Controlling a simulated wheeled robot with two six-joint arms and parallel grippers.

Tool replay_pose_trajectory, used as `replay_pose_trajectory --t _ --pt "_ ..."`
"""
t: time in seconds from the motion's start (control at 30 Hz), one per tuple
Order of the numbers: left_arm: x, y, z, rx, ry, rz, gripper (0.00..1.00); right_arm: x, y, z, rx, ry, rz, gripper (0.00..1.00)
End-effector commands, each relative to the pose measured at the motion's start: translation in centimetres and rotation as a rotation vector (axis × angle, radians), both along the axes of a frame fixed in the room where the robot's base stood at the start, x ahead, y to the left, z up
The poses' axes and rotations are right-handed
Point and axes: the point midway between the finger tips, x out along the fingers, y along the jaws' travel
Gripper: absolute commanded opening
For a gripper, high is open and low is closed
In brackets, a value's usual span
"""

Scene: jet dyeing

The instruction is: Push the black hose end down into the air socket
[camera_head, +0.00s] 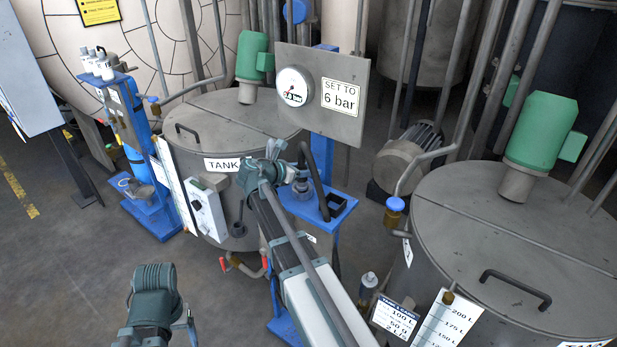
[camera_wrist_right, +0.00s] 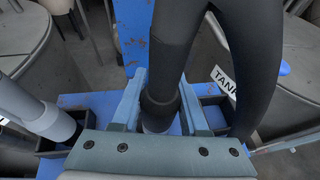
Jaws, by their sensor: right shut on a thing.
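My right gripper (camera_head: 299,186) is at the blue stand below the gauge board. In the right wrist view its two blue-grey fingers (camera_wrist_right: 160,100) are shut on the black hose end (camera_wrist_right: 160,88) at a dark collar. The hose end stands roughly upright over the blue shelf (camera_wrist_right: 140,20). The hose (camera_head: 313,165) arcs over and comes down on the other side. The air socket cannot be made out; the gripper and hose end hide the spot below, so I cannot tell how deep the end sits. My left gripper (camera_head: 155,290) is low at the left, away from the stand; its fingers do not show clearly.
The gauge board (camera_head: 322,92) reads "SET TO 6 bar". A lidded tank (camera_head: 235,115) stands behind and left, another (camera_head: 520,240) at the right. A grey bottle (camera_wrist_right: 35,108) stands in a black holder beside the gripper.

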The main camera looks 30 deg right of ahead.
Motion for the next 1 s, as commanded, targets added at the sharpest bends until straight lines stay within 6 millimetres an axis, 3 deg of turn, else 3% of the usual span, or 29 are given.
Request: replay_pose_trajectory --t 0.37,0.63,1.0 --pt "0.0 0.0 -0.2 0.000 0.000 0.000 0.74 1.5 -0.9 -0.2 -0.001 0.000 -0.001 0.00" --pt "0.0 0.0 -3.8 0.000 0.000 0.000 0.74 1.4 -0.9 -3.8 -0.001 0.001 0.000 0.00" --pt "0.0 0.0 -3.8 0.000 0.000 0.000 0.74 1.4 -0.9 -3.8 -0.001 0.000 0.000 0.00"
